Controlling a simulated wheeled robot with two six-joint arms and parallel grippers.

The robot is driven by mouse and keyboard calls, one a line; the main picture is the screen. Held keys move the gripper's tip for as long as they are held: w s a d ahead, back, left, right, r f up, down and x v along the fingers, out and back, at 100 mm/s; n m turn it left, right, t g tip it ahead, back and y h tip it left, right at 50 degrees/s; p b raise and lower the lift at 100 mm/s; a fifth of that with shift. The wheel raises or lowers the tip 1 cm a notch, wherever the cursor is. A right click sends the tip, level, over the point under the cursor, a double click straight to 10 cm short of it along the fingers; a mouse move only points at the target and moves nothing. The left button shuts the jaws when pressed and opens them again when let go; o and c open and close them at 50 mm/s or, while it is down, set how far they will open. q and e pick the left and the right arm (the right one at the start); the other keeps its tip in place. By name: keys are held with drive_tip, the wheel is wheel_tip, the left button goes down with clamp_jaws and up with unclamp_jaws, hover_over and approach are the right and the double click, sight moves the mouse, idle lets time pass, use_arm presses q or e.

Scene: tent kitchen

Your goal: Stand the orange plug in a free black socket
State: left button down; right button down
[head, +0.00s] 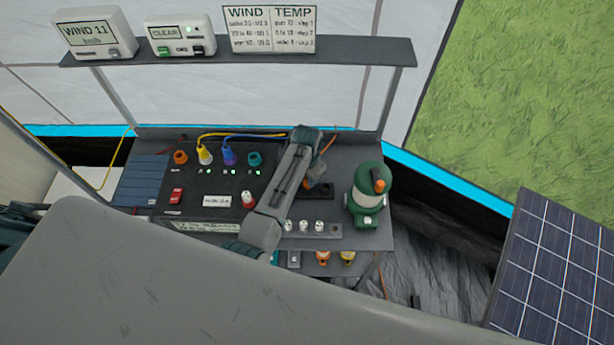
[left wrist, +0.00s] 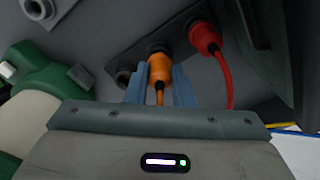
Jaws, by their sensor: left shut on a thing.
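In the left wrist view the orange plug (left wrist: 160,68), with its orange cable, sits between the two blue fingers of my left gripper (left wrist: 160,88), which is shut on it. The plug is at the middle of a black socket strip (left wrist: 128,54). I cannot tell whether it is seated in a socket or just over one. A dark socket (left wrist: 124,76) beside it looks empty. A red plug (left wrist: 205,38) with a red cable is on the strip's other side. In the head view my left gripper (head: 316,183) is over the strip (head: 321,194), partly hidden by its arm. My right gripper is not in view.
A panel (head: 222,182) with yellow and blue plugs lies left of my arm. A shelf (head: 345,52) with displays spans the back.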

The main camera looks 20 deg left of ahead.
use_arm(q)
drive_tip(key=shift+f, duration=0.55)
drive_tip(key=c, duration=1.2)
unclamp_jaws()
drive_tip(key=shift+o, duration=0.2)
